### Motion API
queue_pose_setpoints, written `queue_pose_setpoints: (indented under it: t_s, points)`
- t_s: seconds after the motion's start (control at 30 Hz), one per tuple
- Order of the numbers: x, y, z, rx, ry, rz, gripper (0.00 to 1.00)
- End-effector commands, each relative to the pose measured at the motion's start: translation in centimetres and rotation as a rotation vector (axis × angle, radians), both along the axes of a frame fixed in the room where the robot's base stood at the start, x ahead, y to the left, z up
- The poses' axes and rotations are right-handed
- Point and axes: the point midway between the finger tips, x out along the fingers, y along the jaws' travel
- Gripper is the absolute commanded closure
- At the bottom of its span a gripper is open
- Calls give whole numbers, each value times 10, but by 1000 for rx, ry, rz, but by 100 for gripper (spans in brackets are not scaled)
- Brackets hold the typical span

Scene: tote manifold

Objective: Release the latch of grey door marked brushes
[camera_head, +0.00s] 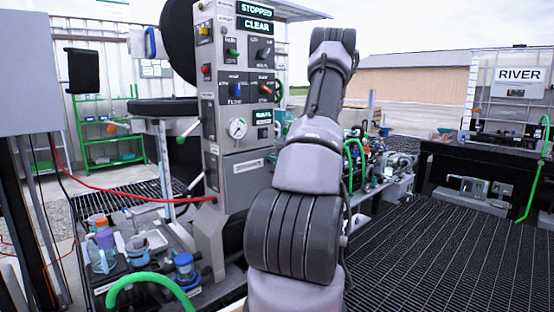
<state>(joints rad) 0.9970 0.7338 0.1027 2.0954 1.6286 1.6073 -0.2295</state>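A tall grey control column (205,105) stands left of centre. Low on its front is a grey door-like panel (243,183) with a small pale label (248,166). The label is too small to read, so I cannot tell whether it says brushes. No latch can be made out on it. My arm rises in front of the column's right side and bends at the top. My gripper does not show; the arm's far end is hidden or out of view.
A lever with a pale green knob (188,132) sticks out left of the column. A red hose (140,199) runs to its base. Bottles and a green hose (150,278) are at lower left. A RIVER tank (518,76) stands at right. The dark grated floor (440,255) is clear at right.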

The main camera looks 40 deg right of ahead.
Motion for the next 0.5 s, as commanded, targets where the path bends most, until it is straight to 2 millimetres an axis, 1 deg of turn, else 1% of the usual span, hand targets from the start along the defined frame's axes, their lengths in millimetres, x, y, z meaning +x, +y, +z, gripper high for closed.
queue_pose_setpoints:
  t_s: [0.27,0.33,0.43,0.5]
  points:
    - [0,0,0,-1,0,0,51]
    - [-3,-1,0,-1,0,-1,51]
    - [-14,-2,0,-1,1,-2,51]
    - [-26,-3,0,1,1,-3,51]
